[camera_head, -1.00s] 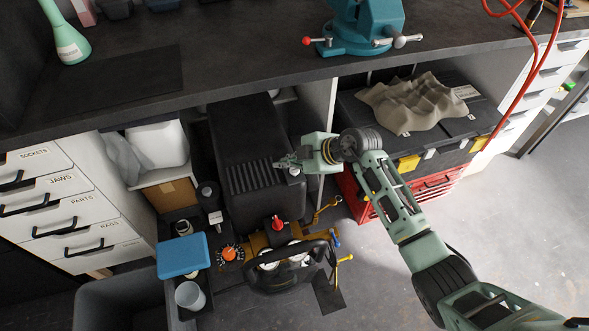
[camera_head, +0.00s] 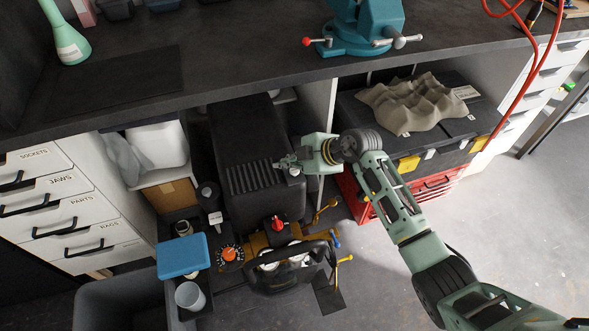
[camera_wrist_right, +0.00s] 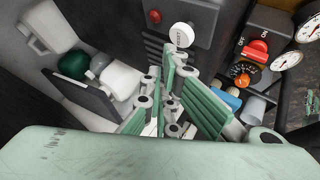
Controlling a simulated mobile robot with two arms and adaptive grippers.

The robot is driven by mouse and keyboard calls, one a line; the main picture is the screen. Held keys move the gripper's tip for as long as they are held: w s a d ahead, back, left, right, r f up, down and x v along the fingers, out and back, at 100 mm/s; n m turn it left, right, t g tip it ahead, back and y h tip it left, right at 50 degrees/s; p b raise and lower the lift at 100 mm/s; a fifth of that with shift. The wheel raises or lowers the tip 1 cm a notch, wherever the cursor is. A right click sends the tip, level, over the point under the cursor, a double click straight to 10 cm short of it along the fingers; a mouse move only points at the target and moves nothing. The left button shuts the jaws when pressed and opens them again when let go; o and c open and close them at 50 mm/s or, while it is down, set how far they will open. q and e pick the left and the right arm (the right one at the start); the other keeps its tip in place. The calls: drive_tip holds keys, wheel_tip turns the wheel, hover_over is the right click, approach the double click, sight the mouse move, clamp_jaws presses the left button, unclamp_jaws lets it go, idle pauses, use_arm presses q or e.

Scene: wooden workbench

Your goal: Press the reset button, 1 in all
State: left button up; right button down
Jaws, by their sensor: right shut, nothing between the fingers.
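The reset button is a white round disc with dark lettering (camera_wrist_right: 182,35) on a grey panel (camera_wrist_right: 198,12) in the right wrist view. A small white spot at the side of the black machine (camera_head: 294,172) in the head view appears to be the same disc. My right gripper (camera_head: 280,163) reaches in from the right, with its fingertips close beside that spot. In the wrist view the green fingers (camera_wrist_right: 178,72) are shut and empty, just below the disc. Whether they touch it I cannot tell. My left gripper is not in view.
The workbench top (camera_head: 250,60) overhangs the black machine (camera_head: 245,140).

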drive_tip(key=shift+f, duration=0.1)
drive_tip(key=shift+f, duration=0.3)
drive_tip(key=shift+f, duration=0.9)
idle(0.8)
idle(0.3)
drive_tip(key=shift+r+p, duration=1.3)
wheel_tip(320, 180, up, 5)
drive_tip(key=p, duration=0.5)
drive_tip(key=shift+p, duration=0.4)
